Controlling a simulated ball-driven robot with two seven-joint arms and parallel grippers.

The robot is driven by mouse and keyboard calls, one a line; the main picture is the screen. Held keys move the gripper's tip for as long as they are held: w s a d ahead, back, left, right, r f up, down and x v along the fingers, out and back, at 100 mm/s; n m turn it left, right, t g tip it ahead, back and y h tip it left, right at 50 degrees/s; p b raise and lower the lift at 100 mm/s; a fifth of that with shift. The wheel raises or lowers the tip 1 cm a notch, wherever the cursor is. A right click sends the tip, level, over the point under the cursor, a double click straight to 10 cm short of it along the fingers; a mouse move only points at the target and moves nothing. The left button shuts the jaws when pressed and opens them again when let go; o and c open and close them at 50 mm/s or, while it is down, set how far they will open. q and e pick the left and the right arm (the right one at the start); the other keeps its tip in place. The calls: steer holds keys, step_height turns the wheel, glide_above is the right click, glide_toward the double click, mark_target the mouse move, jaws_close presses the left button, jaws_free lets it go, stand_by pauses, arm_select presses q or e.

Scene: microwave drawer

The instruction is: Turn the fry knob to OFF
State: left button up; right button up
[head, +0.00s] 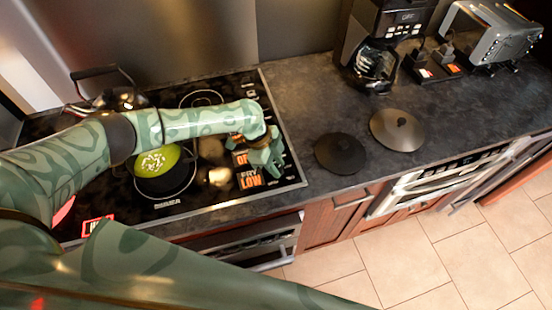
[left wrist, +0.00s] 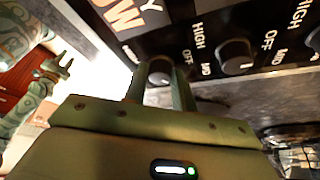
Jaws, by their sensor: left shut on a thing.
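My left gripper (head: 266,165) is over the right side of the black cooktop, beside the orange and white FRY and LOW labels (head: 250,179). In the left wrist view its two fingers (left wrist: 158,92) are shut around a round dark knob (left wrist: 160,70), next to the large lettering. The gripper hides this knob in the head view. Its pointer setting cannot be read. My right gripper (left wrist: 55,68) shows at the left of the left wrist view, empty, with its fingers apart, away from the knobs.
A second knob (left wrist: 236,56) with HIGH, MID and OFF marks sits beside the held one. A pan (head: 165,182) with green contents and a kettle (head: 118,98) stand on the cooktop. Two dark lids (head: 340,153) (head: 398,130) lie on the counter to the right, before a coffee maker (head: 380,40).

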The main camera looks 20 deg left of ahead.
arm_select(q)
steer(key=n+p, duration=0.2)
steer(key=n+t+p, duration=0.1)
steer(key=n+p, duration=0.1)
steer(key=p, duration=0.1)
steer(key=n+t+p, duration=0.1)
steer(key=n+p, duration=0.2)
steer(key=shift+s+d+r+y, duration=0.1)
steer(key=shift+s+r+y, duration=0.15)
steer(key=shift+y, duration=0.15)
steer(key=shift+f+n+t+y+p, duration=0.15)
steer(key=shift+n+t+p, duration=0.2)
steer(key=shift+n+p, duration=0.4)
steer(key=shift+f+n+t+y+p, duration=0.15)
steer(key=shift+n+t+p, duration=0.2)
steer(key=shift+n+p, duration=0.35)
steer(key=shift+r, duration=0.1)
steer(key=o, duration=1)
